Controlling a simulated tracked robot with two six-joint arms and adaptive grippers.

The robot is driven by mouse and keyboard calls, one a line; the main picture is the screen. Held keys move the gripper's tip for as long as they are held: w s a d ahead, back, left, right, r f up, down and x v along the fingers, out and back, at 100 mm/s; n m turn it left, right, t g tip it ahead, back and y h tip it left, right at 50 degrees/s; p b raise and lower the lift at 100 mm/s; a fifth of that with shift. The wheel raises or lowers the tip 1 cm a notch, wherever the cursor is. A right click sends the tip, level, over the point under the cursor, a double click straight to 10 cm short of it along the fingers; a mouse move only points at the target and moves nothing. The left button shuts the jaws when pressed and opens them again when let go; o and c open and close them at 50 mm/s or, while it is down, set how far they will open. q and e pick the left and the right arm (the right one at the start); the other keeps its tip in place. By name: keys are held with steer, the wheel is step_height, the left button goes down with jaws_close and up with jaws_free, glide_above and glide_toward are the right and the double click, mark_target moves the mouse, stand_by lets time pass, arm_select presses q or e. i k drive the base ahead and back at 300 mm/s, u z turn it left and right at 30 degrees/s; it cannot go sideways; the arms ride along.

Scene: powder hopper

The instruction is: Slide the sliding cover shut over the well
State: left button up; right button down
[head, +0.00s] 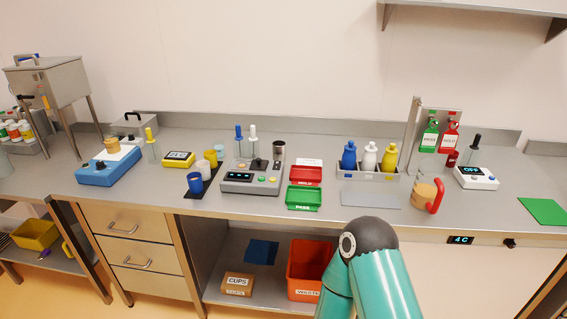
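A flat light-grey panel (370,200) lies on the bench top in front of the bottle rack. It may be the sliding cover, but I cannot tell for sure. No open well can be made out near it. A small 4C display (460,240) and a black knob sit on the bench's front edge, right of the panel. Neither gripper is in view. Only a teal arm link and dark joint of mine show at the bottom, in front of the bench.
A tan round container with a red handle (436,196) stands right of the panel. A white scale (475,177) and green mat (543,211) are further right.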

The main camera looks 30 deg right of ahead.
mark_target(258, 164)
steer(key=z, duration=0.15)
steer(key=i, duration=1)
steer(key=u, duration=0.05)
